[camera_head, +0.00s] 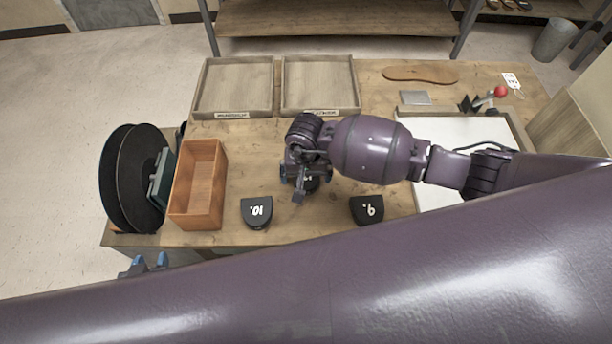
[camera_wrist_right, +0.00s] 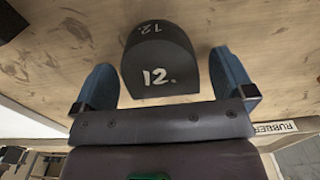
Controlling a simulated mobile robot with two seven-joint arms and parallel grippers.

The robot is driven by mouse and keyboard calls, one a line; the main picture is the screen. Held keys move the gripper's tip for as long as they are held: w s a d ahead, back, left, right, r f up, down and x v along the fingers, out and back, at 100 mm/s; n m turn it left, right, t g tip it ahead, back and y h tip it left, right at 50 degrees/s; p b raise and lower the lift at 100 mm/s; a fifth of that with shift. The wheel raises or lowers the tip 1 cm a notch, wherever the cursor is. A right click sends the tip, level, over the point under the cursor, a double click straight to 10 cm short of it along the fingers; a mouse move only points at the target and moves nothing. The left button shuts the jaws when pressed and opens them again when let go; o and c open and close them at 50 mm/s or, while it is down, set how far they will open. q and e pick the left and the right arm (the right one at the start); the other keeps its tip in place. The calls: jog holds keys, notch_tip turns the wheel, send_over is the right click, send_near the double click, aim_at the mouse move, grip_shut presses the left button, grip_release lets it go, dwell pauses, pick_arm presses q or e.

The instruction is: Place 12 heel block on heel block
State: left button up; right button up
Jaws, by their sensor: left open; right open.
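The black heel block marked 12 (camera_wrist_right: 158,65) lies between the two blue fingers of my right gripper (camera_wrist_right: 165,85) in the right wrist view, with a gap on each side. In the head view my right gripper (camera_head: 300,185) is over the table and mostly hides this block (camera_head: 313,184). My left gripper (camera_head: 143,264) shows blue fingertips beyond the table's near left edge, open and empty.
An orange-brown wooden box (camera_head: 199,186) and black discs (camera_head: 133,178) stand at the left. Two shallow wooden trays (camera_head: 278,90) are at the back. A shoe sole (camera_head: 420,74), a grey plate (camera_head: 415,97) and a white board (camera_head: 455,130) are on the right. My large arm link crosses the foreground.

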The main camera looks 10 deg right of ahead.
jog(key=shift+f, duration=0.3)
jog(key=shift+c, duration=0.2)
jog(key=c, duration=1)
jog(key=shift+r, duration=0.1)
notch_tip(320, 180, up, 20)
jog(key=b, duration=0.1)
jog(key=d, duration=0.3)
jog(key=w+d+r+n, duration=0.1)
jog(key=d, duration=0.3)
jog(key=d+r+n, duration=0.1)
jog(key=d, duration=0.3)
jog(key=shift+w+d, duration=0.15)
jog(key=shift+w, duration=0.25)
